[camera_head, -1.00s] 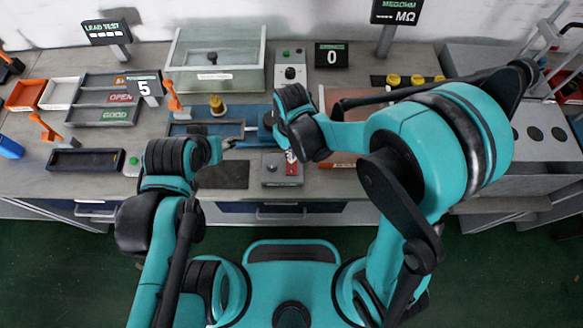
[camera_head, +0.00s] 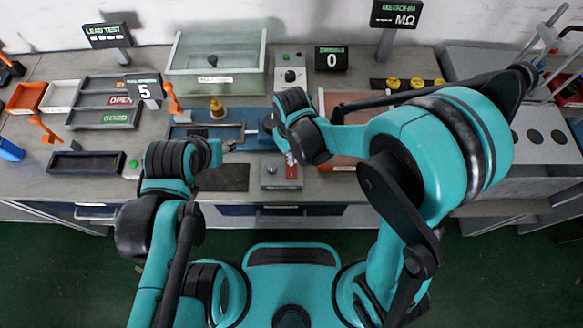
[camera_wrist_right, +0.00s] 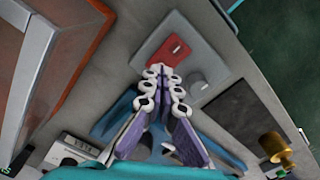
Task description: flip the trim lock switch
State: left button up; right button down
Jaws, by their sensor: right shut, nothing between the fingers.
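A small grey control box (camera_head: 270,184) stands near the bench's front edge, with a red panel (camera_head: 292,171) on its right side. In the right wrist view the box (camera_wrist_right: 221,67) shows the red panel (camera_wrist_right: 170,50) beside a round grey knob (camera_wrist_right: 197,82). I cannot clearly make out a switch lever on the red panel. My right gripper (camera_wrist_right: 164,77) is shut and empty, its fingertips at the edge of the red panel; I cannot tell whether they touch it. In the head view its wrist hides most of the fingers. My left gripper (camera_head: 234,144) hangs over the bench, left of the box.
A clear-walled tank (camera_head: 215,82) and a grey unit with a dial (camera_head: 290,60) stand farther back. An orange-edged tray (camera_wrist_right: 62,75) flanks the right gripper.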

jog(key=shift+f+b, duration=1)
jog(key=shift+f, duration=0.1)
dwell(0.7)
jog(key=shift+r+p, duration=2.75)
jog(key=shift+r, duration=0.85)
jog(key=shift+d+r, duration=0.15)
jog(key=shift+d, duration=0.05)
jog(key=s+d+r+m+t+b, duration=0.2)
jog(key=d+r, duration=0.3)
jog(key=d, duration=0.3)
jog(key=s+d+r+m+t+b, duration=0.2)
jog(key=s+d+r+m+t, duration=0.1)
jog(key=d, duration=0.6)
notch_tip(320, 180, up, 2)
jog(key=shift+d+r+m+t, duration=0.1)
jog(key=shift+d+m+t, duration=0.3)
jog(key=shift+t, duration=0.7)
